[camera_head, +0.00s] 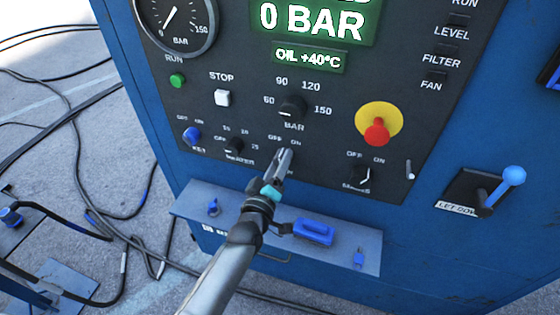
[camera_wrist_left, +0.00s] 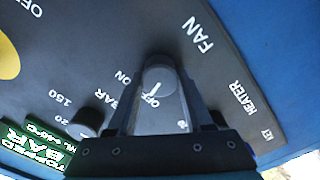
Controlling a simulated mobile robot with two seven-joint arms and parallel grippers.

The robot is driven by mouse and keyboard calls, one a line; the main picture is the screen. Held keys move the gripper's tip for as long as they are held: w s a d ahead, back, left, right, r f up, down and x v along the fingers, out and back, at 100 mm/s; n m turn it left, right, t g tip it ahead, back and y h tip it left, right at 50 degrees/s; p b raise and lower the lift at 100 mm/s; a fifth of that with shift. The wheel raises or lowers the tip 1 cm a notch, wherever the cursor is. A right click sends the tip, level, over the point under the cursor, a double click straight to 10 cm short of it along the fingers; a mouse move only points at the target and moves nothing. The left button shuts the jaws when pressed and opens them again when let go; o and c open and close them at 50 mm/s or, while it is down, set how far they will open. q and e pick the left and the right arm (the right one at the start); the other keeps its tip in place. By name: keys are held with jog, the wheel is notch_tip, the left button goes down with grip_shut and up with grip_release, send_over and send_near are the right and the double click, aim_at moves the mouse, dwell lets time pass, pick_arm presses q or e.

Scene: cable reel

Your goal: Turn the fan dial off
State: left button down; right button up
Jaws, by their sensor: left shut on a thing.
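The fan dial (camera_wrist_left: 161,76) is a dark round knob with a white pointer line, on the dark panel beside the FAN label. My left gripper (camera_wrist_left: 160,96) has one finger on each side of it and is shut on it. In the wrist view the pointer line seems to lie toward the OFF label, with ON to its left. In the head view my left gripper (camera_head: 283,160) reaches the panel just below the OFF and ON labels and hides the dial. My right gripper is not in view.
Neighbouring controls are the BAR knob (camera_head: 292,107), heater knob (camera_head: 234,145), blue key switch (camera_head: 192,136), red emergency button (camera_head: 377,131) and lower right selector (camera_head: 361,176). A blue-grey shelf (camera_head: 340,263) with a blue handled item (camera_head: 314,232) juts out below. Cables lie on the floor at left.

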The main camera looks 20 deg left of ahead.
pick_arm(q)
jog(key=shift+f+n, duration=0.1)
jog(key=shift+n, duration=1.5)
jog(key=shift+c, duration=1.5)
grip_release()
jog(key=s, duration=1.5)
jog(key=shift+a, duration=0.3)
jog(key=shift+s, duration=0.1)
